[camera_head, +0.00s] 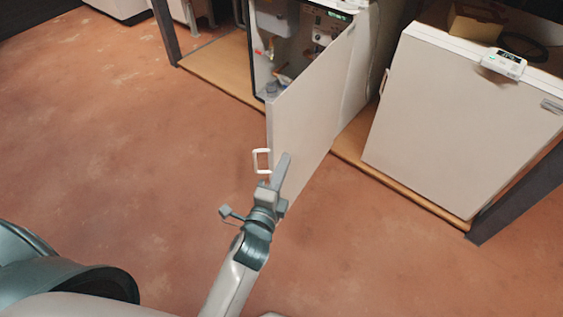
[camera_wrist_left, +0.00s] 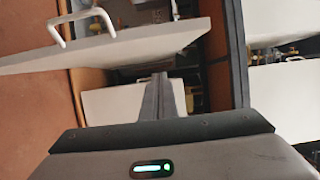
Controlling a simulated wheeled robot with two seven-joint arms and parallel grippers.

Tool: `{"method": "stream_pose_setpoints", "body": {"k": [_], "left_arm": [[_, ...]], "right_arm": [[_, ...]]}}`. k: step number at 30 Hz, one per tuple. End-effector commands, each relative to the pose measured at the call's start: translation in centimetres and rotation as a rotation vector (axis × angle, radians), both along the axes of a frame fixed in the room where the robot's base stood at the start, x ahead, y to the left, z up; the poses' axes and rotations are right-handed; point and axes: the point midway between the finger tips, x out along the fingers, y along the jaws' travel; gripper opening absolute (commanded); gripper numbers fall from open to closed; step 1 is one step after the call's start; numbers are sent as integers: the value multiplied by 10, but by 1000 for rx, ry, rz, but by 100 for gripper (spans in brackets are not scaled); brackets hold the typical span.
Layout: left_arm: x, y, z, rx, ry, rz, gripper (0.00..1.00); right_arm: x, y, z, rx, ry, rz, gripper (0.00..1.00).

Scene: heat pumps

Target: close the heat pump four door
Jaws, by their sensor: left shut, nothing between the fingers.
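The heat pump door (camera_head: 318,115) is a white panel standing open, swung out from its cabinet (camera_head: 300,40) toward me. Pipes and fittings show inside the open cabinet. The door's white handle (camera_head: 262,161) is at its free edge. My left gripper (camera_head: 281,172) is shut and empty, in front of the door's outer face near its lower free corner. I cannot tell whether it touches the door. In the left wrist view the shut fingers (camera_wrist_left: 160,98) point past the door panel (camera_wrist_left: 120,48), whose handle (camera_wrist_left: 82,26) also shows. My right gripper is not in view.
A second white unit (camera_head: 465,115) with a closed front and a small display (camera_head: 504,64) stands at the right. A wooden base board (camera_head: 215,72) runs under the units, with dark posts (camera_head: 515,200). The reddish floor (camera_head: 130,150) at the left is clear.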

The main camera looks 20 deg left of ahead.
Motion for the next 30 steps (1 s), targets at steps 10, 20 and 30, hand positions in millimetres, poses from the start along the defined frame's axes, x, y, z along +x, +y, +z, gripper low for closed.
{"method": "stream_pose_setpoints", "body": {"k": [10,20,30], "left_arm": [[54,1,1,1,-2,0,0],[88,23,1,4,0,1,0],[92,41,0,0,0,0,0]], "right_arm": [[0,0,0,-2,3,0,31],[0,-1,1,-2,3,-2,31],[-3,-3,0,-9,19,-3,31]]}}
